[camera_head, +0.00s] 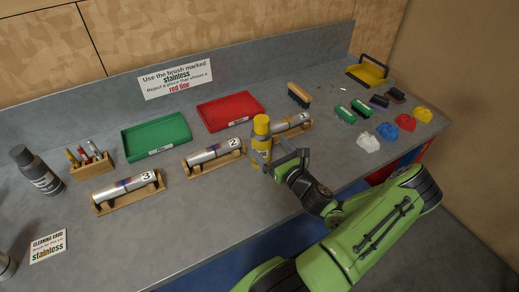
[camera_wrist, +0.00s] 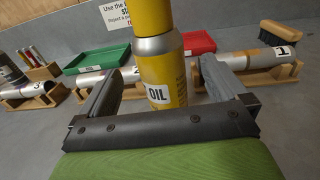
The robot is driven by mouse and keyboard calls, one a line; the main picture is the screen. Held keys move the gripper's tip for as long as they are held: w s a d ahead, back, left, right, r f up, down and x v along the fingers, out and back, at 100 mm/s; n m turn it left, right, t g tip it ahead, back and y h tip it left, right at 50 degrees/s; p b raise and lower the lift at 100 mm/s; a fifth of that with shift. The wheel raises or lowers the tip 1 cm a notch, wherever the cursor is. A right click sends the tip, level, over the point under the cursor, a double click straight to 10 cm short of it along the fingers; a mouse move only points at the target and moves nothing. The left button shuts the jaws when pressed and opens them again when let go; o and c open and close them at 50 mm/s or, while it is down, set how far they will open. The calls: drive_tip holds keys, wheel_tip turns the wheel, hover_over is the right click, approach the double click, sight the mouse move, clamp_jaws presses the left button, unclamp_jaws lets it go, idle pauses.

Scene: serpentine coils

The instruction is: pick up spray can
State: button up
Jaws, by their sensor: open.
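A yellow and silver spray can (camera_head: 261,142) with a yellow cap stands upright on the grey bench, beside the wooden rest of the tube marked 2. In the wrist view the can (camera_wrist: 163,75) shows an "OIL" label, and its top is cut off by the frame. My gripper (camera_head: 279,160) is open in front of the can. In the wrist view its two fingers (camera_wrist: 160,88) stand on either side of the can's lower part; I cannot tell whether either touches it. A dark grey can (camera_head: 38,172) stands at the far left.
Metal tubes on wooden rests stand close by, marked 3 (camera_head: 127,189), 2 (camera_head: 213,154) and 1 (camera_head: 291,124). Green (camera_head: 128,145) and red (camera_head: 204,118) trays lie behind. Brushes and coloured lumps (camera_head: 386,131) are at the right.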

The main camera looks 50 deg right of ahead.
sight(258, 134)
drive_tip(key=x, duration=0.8)
drive_tip(key=shift+r+p, duration=0.15)
drive_tip(key=shift+p, duration=0.2)
drive_tip(key=shift+s, duration=0.1)
drive_tip(key=shift+c, duration=0.6)
clamp_jaws()
